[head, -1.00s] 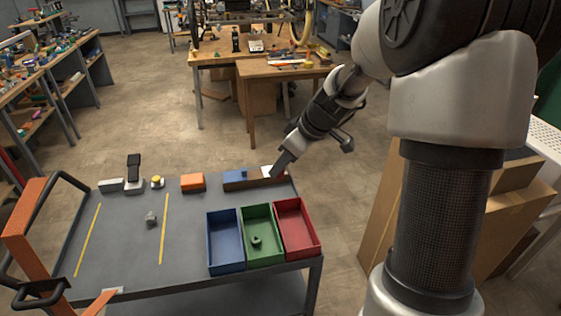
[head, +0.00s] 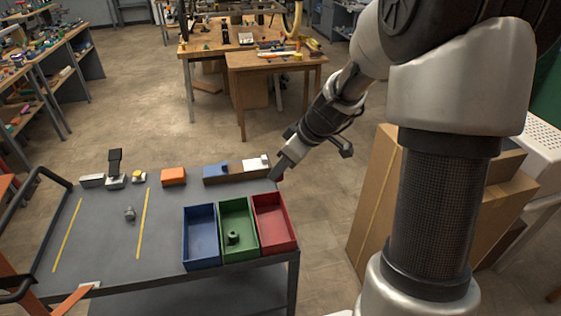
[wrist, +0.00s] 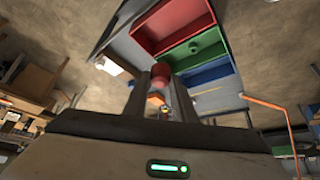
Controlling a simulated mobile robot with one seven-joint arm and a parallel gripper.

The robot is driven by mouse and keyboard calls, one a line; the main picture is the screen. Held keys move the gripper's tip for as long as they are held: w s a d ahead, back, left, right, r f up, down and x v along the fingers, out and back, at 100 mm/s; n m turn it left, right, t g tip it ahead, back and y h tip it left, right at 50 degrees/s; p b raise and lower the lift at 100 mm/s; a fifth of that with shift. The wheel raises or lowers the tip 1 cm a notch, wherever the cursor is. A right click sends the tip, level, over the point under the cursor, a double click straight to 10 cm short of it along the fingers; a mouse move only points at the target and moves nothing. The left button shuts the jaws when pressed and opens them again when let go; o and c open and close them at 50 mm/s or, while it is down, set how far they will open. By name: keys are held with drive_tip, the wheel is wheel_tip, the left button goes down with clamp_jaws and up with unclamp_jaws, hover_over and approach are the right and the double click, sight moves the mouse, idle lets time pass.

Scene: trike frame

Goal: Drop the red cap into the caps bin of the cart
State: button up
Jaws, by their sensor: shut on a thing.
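The red cap (wrist: 161,71) shows in the wrist view between the two fingertips of my gripper (wrist: 161,82), which is shut on it. In the head view, my gripper (head: 276,175) is beside the back right corner of the cart (head: 160,217), just behind the red bin (head: 291,220). The cap is not clear there. The red bin, green bin (head: 253,226) and blue bin (head: 187,235) stand side by side on the cart's right part. The red bin looks empty, and a dark green piece (head: 233,238) lies in the green bin. No label marks a caps bin.
A brown block (head: 233,178) with a blue piece (head: 215,169) and a white piece (head: 255,163) lies along the cart's back edge. An orange block (head: 173,177) is left of it. Cardboard boxes (head: 385,200) stand on the floor at right.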

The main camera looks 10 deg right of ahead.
drive_tip(key=shift+f, duration=1)
drive_tip(key=o, duration=1.1)
drive_tip(key=shift+r, duration=0.1)
drive_tip(key=v, duration=1.7)
drive_tip(key=shift+s+r, duration=0.1)
drive_tip(key=shift+r, duration=0.05)
